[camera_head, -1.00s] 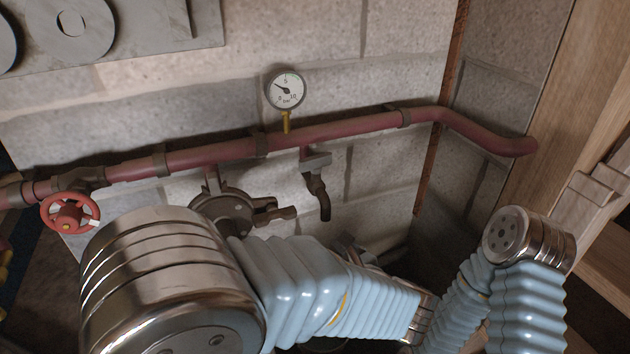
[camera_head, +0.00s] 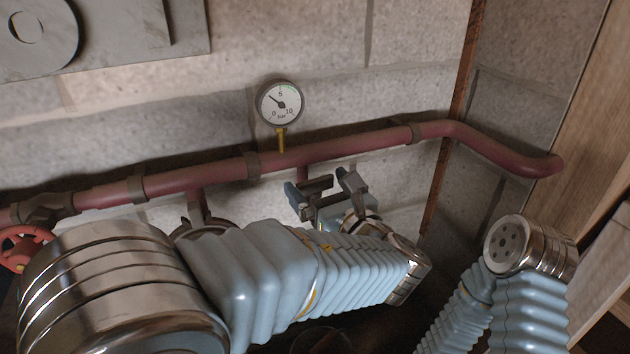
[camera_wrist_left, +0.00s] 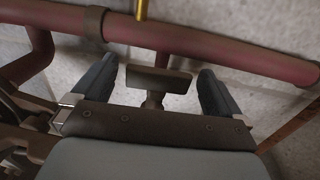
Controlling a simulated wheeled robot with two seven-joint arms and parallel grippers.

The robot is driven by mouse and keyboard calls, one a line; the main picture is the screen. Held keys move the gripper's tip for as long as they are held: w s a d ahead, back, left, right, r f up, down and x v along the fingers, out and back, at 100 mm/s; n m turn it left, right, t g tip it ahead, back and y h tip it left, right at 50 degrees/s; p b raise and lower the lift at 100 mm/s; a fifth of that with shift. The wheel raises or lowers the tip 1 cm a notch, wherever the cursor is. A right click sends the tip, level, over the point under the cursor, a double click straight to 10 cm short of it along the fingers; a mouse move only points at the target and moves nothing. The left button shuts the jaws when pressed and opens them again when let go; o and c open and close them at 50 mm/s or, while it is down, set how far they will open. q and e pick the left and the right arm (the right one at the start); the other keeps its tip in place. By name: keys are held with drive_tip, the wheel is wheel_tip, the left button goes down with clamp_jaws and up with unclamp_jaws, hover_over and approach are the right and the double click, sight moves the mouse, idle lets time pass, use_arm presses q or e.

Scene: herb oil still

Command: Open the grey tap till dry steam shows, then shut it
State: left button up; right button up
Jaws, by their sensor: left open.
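The grey tap's crossbar handle (camera_head: 318,184) sits under the red pipe, and its spout is hidden behind my left gripper. My left gripper (camera_head: 322,188) is open, with one finger on each side of the handle. In the left wrist view the handle (camera_wrist_left: 158,80) stands between the two open fingers, with a gap visible on both sides. No steam shows in either view. My right gripper is outside the views; only part of my right arm shows at the right.
The red pipe (camera_head: 205,178) runs along the block wall, carrying a pressure gauge (camera_head: 280,104) above the tap, its needle left of the 5. A red handwheel (camera_head: 20,250) is at the far left. A wooden post (camera_head: 565,110) stands at the right.

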use_arm(q)
drive_tip(key=shift+x, duration=1.05)
drive_tip(key=shift+c, duration=0.2)
drive_tip(key=c, duration=0.8)
drive_tip(key=shift+m+t+h, duration=0.6)
drive_tip(key=shift+m+h, duration=0.2)
drive_tip(key=shift+h, duration=0.3)
drive_tip(key=o, duration=0.8)
drive_tip(key=shift+o, duration=0.2)
